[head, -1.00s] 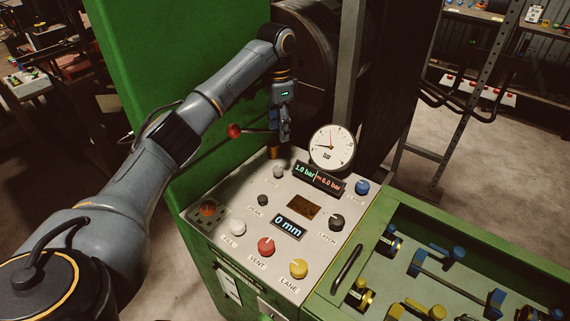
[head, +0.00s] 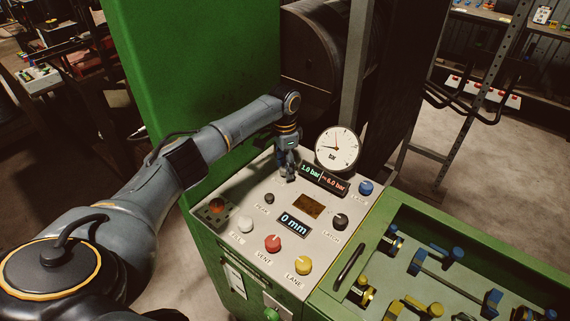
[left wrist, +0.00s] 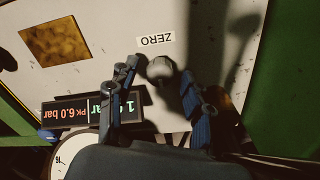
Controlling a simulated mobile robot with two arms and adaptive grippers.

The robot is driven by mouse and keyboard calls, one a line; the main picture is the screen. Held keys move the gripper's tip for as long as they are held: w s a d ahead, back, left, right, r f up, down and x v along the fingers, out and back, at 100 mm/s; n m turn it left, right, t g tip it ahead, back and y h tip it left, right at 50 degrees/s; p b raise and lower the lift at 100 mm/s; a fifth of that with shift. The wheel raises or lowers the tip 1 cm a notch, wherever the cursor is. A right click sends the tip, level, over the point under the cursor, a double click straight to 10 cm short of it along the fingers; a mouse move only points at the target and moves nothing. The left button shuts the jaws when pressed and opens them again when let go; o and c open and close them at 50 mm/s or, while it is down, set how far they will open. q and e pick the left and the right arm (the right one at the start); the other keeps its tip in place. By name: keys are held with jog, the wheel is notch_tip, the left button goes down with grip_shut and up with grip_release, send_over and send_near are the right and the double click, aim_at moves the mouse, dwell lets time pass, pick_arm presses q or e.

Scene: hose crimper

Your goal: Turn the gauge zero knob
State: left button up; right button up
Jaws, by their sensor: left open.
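The gauge zero knob (left wrist: 160,68) is a small pale round knob beside the ZERO label (left wrist: 155,40) on the light panel. In the left wrist view it sits between the two blue fingers of my left gripper (left wrist: 161,82), near their tips. The fingers are spread, with gaps on both sides of the knob. In the head view my left gripper (head: 288,175) points down at the panel's back edge and hides the knob. The round white dial gauge (head: 338,148) stands just right of the gripper. My right gripper is not in view.
The panel carries a pressure display (head: 324,179), a 0 mm display (head: 293,224), and red (head: 272,243), yellow (head: 303,265), blue (head: 365,187) and black (head: 340,221) knobs. A green tray (head: 480,240) of tools lies right. A green wall (head: 190,80) rises behind my arm.

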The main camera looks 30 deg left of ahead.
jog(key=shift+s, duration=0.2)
pick_arm(q)
jog(key=shift+c, duration=1.1)
grip_shut()
jog(key=shift+r+n+p, duration=0.25)
jog(key=shift+n+p, duration=0.65)
jog(key=shift+p, duration=0.3)
jog(key=n+p, duration=0.3)
jog(key=shift+p, duration=0.3)
jog(key=n+p, duration=0.3)
jog(key=n, duration=0.1)
jog(key=shift+n, duration=0.3)
jog(key=shift+a+f+n+p, duration=0.15)
jog(key=shift+n+p, duration=0.75)
jog(key=shift+n, duration=0.5)
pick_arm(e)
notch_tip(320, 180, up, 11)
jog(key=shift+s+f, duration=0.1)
